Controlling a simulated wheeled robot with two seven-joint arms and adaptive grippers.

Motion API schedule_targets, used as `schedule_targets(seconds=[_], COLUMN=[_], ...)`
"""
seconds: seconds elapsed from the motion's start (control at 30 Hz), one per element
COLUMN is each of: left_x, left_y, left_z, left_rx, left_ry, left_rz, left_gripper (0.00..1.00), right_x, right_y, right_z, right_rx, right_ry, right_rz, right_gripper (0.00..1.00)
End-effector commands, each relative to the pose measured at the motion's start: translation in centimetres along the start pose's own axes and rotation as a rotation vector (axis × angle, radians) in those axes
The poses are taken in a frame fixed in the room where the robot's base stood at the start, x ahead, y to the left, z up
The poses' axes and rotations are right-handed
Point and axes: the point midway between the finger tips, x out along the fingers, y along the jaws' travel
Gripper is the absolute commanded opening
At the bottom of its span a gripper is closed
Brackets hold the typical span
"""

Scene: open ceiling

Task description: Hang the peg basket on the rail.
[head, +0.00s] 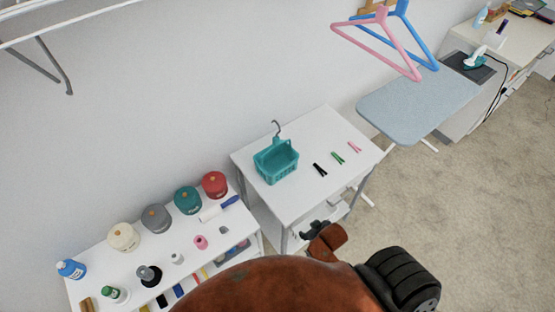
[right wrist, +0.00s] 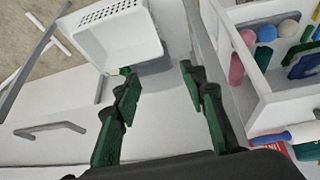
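The teal peg basket (head: 275,163) stands upright on the white table (head: 300,200) in the head view, near its left back corner. Its grey hook (head: 277,126) sticks up above the back rim. The white rail (head: 70,22) runs along the wall at the upper left, well apart from the basket. My right gripper (head: 315,229) shows small and dark beyond the table's front edge, partly hidden by my arm. In the right wrist view the right gripper (right wrist: 160,82) has its green fingers spread with nothing between them. The teal basket is not seen there. My left gripper is not in view.
Black (head: 320,170), green (head: 338,158) and pink (head: 354,147) pegs lie right of the basket. A shelf with several lidded jars (head: 157,218) stands left. An ironing board (head: 418,104) and hangers are right. A white perforated basket (right wrist: 115,35) is ahead of the right gripper.

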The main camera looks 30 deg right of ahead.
Motion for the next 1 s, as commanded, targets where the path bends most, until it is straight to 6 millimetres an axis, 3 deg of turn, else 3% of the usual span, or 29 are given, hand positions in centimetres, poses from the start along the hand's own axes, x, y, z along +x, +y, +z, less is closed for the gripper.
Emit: schedule_targets(seconds=[0.1, 0.4, 0.5, 0.77, 1.0], left_x=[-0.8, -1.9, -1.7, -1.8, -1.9], left_y=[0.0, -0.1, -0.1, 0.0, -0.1], left_z=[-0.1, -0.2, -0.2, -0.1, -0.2], left_rx=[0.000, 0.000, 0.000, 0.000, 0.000], left_ry=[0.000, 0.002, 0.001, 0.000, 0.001], left_rz=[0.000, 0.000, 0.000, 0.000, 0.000], left_gripper=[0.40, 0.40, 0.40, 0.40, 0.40], right_x=[-4.0, -11.3, -10.2, -9.7, -11.6], right_y=[0.4, 0.9, 1.2, 2.0, 3.4], right_z=[-2.5, -6.2, -8.2, -14.6, -23.9], right_rx=[0.002, 0.002, -0.001, -0.001, 0.001], right_ry=[0.034, 0.091, 0.161, 0.374, 0.714], right_rz=[0.004, 0.012, 0.008, -0.008, -0.053], right_gripper=[0.39, 0.39, 0.39, 0.39, 0.39])
